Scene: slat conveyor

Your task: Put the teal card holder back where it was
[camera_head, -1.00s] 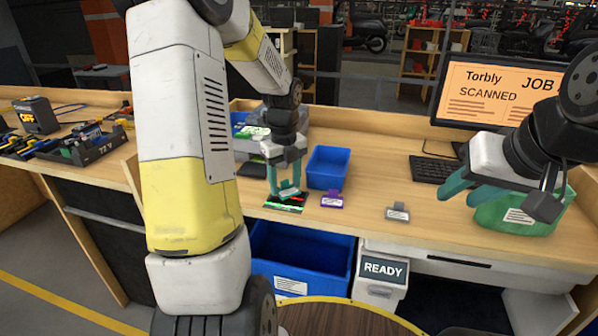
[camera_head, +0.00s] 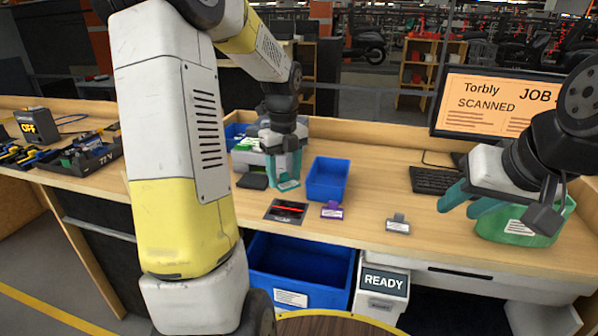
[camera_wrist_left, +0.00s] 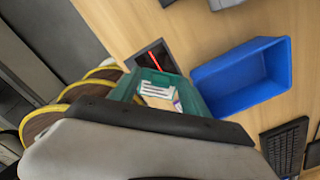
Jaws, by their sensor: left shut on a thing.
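My left gripper (camera_head: 287,184) is shut on the teal card holder and holds it above the table, behind the scanner pad. The holder's pale label (camera_head: 288,185) shows low between the teal fingers. In the left wrist view the label of the teal card holder (camera_wrist_left: 157,91) shows between the fingers; the fingers and holder are alike in colour, so the holder's edges are hard to tell. A purple card holder (camera_head: 332,210) and a grey card holder (camera_head: 398,224) stand on the table. My right gripper (camera_head: 458,208) is open and empty, in front of the green bin.
The dark scanner pad (camera_head: 286,211) shows a red line. A blue bin (camera_head: 327,180) stands right of my left gripper, a dark flat object (camera_head: 252,181) left of it. A green bin (camera_head: 520,222) and keyboard (camera_head: 436,180) are right.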

